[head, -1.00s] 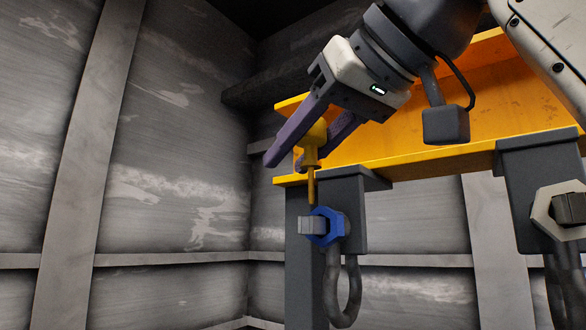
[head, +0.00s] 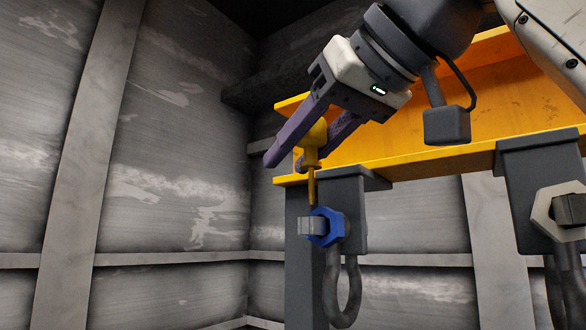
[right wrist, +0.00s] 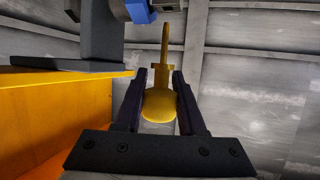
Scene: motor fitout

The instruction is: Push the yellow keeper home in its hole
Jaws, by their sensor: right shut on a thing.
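The yellow keeper (head: 312,160) has a rounded head, a collar and a thin pin that points down. My right gripper (head: 290,160) is shut on its head. The pin's tip is just above a blue hex nut (head: 326,227) on a grey bolt, and I cannot tell whether it has entered a hole. In the right wrist view the keeper (right wrist: 162,100) sits between the two dark purple fingers (right wrist: 160,103), its pin pointing toward the blue nut (right wrist: 140,10). The hole itself is hidden. My left gripper is not in view.
A yellow beam (head: 460,110) runs behind my right gripper. A dark grey bracket (head: 350,205) hangs from it with a shackle (head: 342,290) below. A second bracket (head: 540,180) with a pale nut (head: 558,209) stands at right. The space left of the keeper is open.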

